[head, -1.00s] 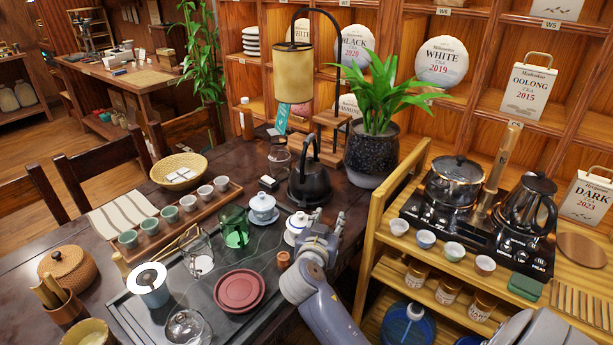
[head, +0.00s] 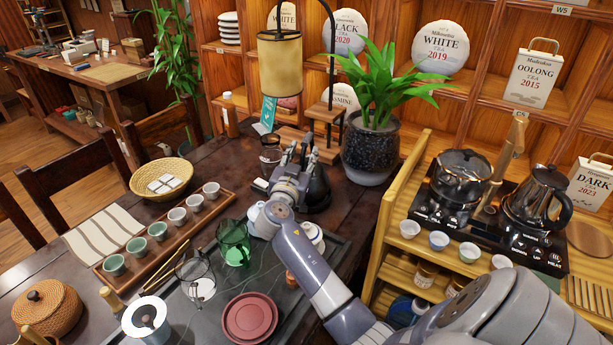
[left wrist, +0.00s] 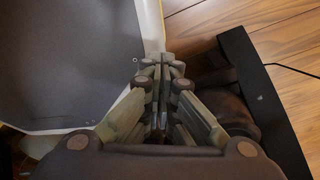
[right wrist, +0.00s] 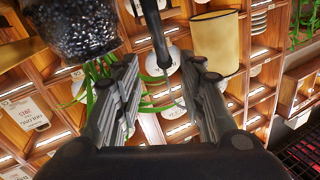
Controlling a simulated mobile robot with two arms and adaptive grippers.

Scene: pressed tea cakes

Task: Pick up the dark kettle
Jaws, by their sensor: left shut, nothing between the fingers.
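The dark kettle (head: 318,190) stands on the dark table in the head view, largely hidden behind my right gripper (head: 292,160). The gripper is at the kettle's near left side, its fingers pointing away from me; contact cannot be told. In the right wrist view my right gripper (right wrist: 160,72) is open. A thin dark upright bar (right wrist: 155,30) shows between and beyond its fingertips; whether it is the kettle's handle or the lamp's post I cannot tell. My left gripper (left wrist: 162,68) is shut and empty in the left wrist view, away from the kettle.
A potted plant (head: 369,150) stands right of the kettle and a lamp (head: 280,65) behind it. A green glass (head: 233,243), a cup tray (head: 134,270) and a red plate (head: 249,318) lie nearer.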

